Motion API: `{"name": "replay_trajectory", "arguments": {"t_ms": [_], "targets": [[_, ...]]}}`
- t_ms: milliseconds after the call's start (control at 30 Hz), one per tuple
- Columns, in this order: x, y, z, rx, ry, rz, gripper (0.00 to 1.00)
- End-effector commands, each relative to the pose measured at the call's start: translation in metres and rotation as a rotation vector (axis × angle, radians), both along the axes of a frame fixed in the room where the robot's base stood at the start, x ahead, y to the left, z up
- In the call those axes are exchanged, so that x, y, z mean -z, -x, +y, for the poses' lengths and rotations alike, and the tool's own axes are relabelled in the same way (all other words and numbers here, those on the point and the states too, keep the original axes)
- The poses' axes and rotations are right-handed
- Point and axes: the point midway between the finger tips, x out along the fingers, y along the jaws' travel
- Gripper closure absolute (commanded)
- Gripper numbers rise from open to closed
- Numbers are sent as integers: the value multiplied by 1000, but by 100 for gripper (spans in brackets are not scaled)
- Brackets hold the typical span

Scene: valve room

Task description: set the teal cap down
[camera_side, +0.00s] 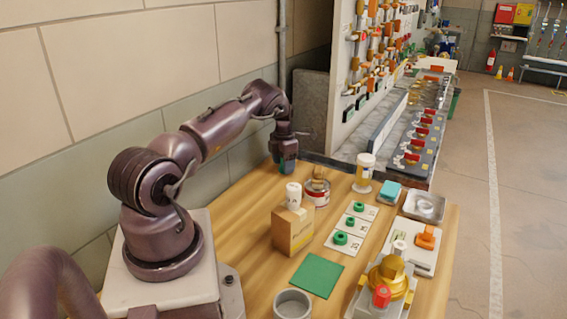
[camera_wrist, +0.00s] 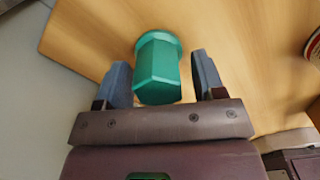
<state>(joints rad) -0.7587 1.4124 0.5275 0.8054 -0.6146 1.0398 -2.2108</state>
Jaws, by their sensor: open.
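The teal cap (camera_wrist: 158,72) is a faceted block with a round rim, between the two fingers of my gripper (camera_wrist: 160,62) in the wrist view. A clear gap shows between the cap and the right finger; the left finger is very close to it, and I cannot tell if they touch. My gripper is open. Wood tabletop shows behind the cap. In the side view my gripper (camera_side: 288,167) is low at the table's far left corner, with a bit of teal at its fingers. Whether the cap's underside rests on the wood is hidden.
On the wooden table (camera_side: 250,215), a red-and-white can (camera_side: 317,193), a cardboard box (camera_side: 292,230) with a white item on top, and an amber-and-white bottle (camera_side: 364,172) stand to the right. A numbered board (camera_side: 350,230) holds green rings. A green mat (camera_side: 317,275) lies in front, empty.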

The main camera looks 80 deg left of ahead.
Motion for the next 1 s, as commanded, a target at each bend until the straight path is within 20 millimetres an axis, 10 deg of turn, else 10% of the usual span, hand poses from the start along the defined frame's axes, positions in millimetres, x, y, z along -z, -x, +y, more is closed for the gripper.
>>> {"name": "replay_trajectory", "arguments": {"t_ms": [800,1000], "targets": [[-124,-1,-1,8,-2,-3,37],[-179,-23,-34,240,-20,-63,37]]}}
